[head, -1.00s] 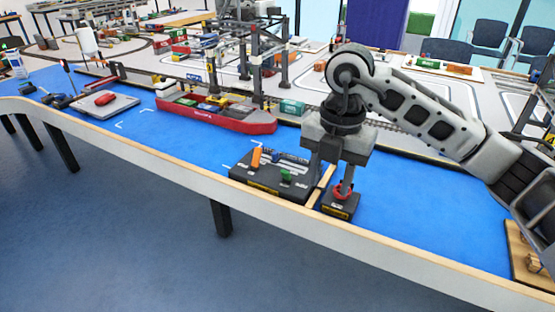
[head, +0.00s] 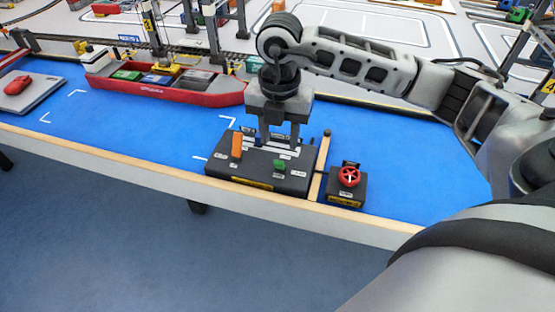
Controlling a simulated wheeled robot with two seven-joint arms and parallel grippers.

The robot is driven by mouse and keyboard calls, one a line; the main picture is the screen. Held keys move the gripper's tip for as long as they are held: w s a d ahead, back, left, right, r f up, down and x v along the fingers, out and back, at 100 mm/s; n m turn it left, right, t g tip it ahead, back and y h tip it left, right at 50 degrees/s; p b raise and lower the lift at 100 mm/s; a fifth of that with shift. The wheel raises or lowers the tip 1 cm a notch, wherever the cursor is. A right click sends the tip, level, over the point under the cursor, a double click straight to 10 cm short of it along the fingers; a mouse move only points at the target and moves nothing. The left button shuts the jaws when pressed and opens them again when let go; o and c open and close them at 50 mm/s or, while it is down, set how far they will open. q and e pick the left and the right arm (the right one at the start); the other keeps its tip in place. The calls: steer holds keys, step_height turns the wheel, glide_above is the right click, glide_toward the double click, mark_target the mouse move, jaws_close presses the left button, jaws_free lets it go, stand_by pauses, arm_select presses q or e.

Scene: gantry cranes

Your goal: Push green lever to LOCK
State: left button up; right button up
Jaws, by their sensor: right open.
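The green lever (head: 280,164) is a short green knob on the right part of a dark control box (head: 246,180) at the table's front edge. An orange lever (head: 237,146) stands upright on the same box, to its left. Small white labels sit by the levers, too small to read. My right gripper (head: 278,145) points down over the back of the box, its fingers apart, behind the green lever in the picture. I cannot tell whether a finger touches the box. My left gripper is not in view.
A small box with a red valve wheel (head: 349,176) stands right of the control box, past a wooden strip (head: 319,170). A red ship (head: 160,86) with containers lies at the back left. The blue surface (head: 130,130) is clear left of the box.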

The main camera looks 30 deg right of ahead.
mark_target(279, 167)
step_height(279, 167, down, 9)
steer(key=shift+f, duration=0.1)
stand_by(0.3)
steer(key=shift+w, duration=0.1)
jaws_close()
